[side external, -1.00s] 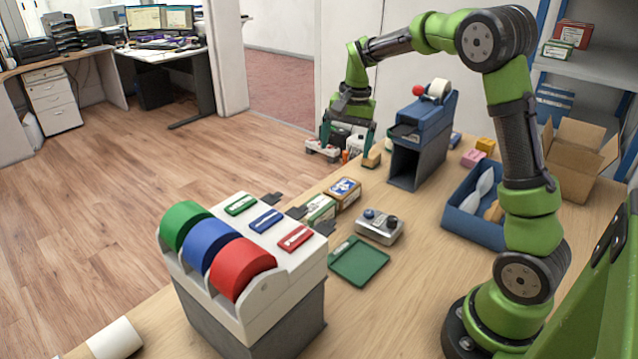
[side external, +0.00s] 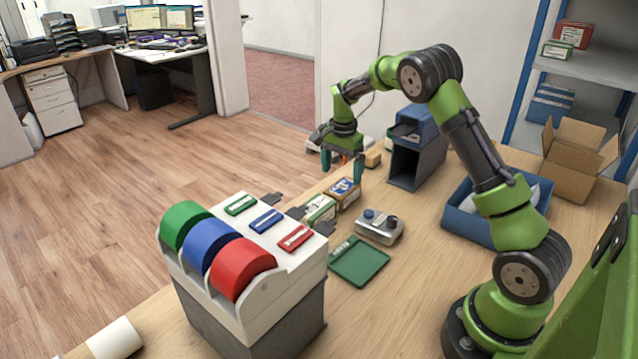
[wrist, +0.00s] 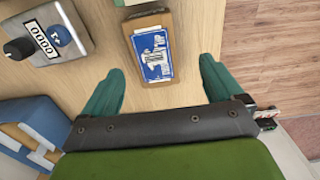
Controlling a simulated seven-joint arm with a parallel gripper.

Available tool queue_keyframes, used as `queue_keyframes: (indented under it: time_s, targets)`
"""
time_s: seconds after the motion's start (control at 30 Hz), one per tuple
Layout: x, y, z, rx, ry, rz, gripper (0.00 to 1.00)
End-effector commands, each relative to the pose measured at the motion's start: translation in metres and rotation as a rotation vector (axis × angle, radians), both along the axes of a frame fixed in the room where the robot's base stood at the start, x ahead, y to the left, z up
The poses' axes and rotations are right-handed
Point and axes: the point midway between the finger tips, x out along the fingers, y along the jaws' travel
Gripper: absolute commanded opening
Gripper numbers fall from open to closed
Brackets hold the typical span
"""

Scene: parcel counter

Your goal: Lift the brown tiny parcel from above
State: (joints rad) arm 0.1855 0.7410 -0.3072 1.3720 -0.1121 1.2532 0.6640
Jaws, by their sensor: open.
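A small brown parcel with a blue and white label (side external: 345,191) lies on the counter near its left edge. It also shows in the wrist view (wrist: 155,50), label up. My gripper (side external: 343,175) points down over this parcel, with its two green fingers apart and nothing held. In the wrist view the gripper (wrist: 162,66) has one finger on each side of the parcel's near end, and I see no contact. A second parcel with a green and white label (side external: 321,210) lies right against or very close to it. A plain small brown block (side external: 373,159) sits further back.
A grey device with knobs (side external: 379,227) and a green tray (side external: 359,262) lie nearby. A blue dispenser (side external: 418,155) stands behind, and the tape roll stand (side external: 262,265) is in front. A blue bin (side external: 470,237) and an open carton (side external: 574,185) are right.

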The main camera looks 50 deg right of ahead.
Motion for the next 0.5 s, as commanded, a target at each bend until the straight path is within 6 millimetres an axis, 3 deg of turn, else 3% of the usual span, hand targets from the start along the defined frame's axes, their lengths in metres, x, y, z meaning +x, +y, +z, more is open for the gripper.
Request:
queue_keyframes:
  time_s: [0.23, 0.5]
  targets:
    - [-0.003, 0.001, -0.019, 0.001, 0.002, 0.001, 0.94]
    - [-0.008, 0.002, -0.056, 0.001, 0.001, 0.001, 0.94]
